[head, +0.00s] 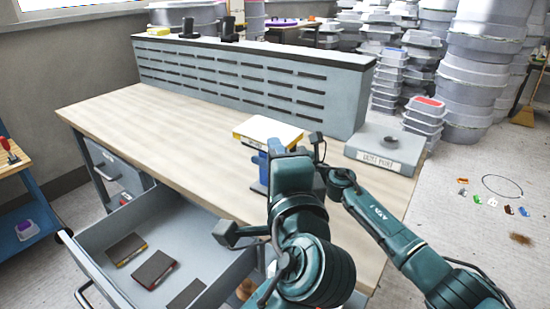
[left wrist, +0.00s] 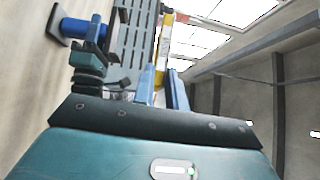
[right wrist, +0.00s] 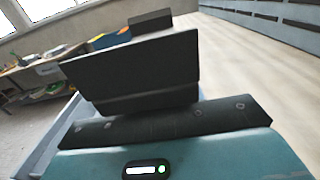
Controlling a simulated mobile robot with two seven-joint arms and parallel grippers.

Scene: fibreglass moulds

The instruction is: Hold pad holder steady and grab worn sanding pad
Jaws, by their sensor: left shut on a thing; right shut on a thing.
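An open grey drawer (head: 95,262) below the bench holds several dark pads (head: 155,268). A grey labelled box with a round opening (head: 386,145) stands at the bench's right end. A slotted grey panel (head: 245,82) closes off the back. The bench's left part is clear.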

